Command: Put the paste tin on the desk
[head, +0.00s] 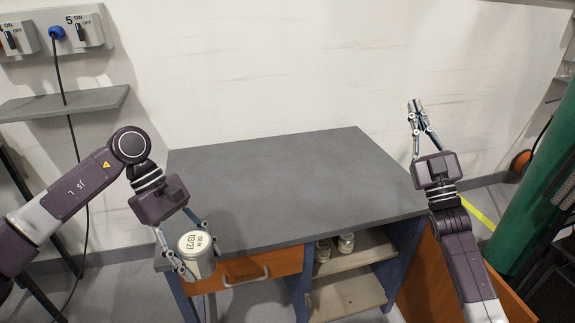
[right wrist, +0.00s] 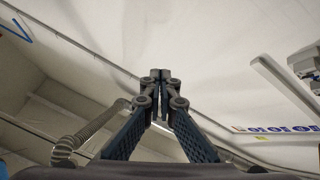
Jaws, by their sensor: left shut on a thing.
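The paste tin (head: 197,262) is a pale metal can with a printed lid, held near the front left corner of the grey desk (head: 290,185) in the head view. My left gripper (head: 194,254) is shut on it, with fingers at its sides. The tin overlaps the desk's front edge and the drawer front in the picture; I cannot tell its exact height over the edge. My right gripper (head: 415,104) is raised beyond the desk's right side, with its fingertips together and nothing between them. Its closed fingertips also fill the middle of the right wrist view (right wrist: 160,76).
The desk top is bare. Small jars (head: 335,246) stand on the shelf under it, beside the orange drawer (head: 260,268). A wall shelf (head: 60,103) is at the left, and a green cylinder (head: 535,190) stands at the right.

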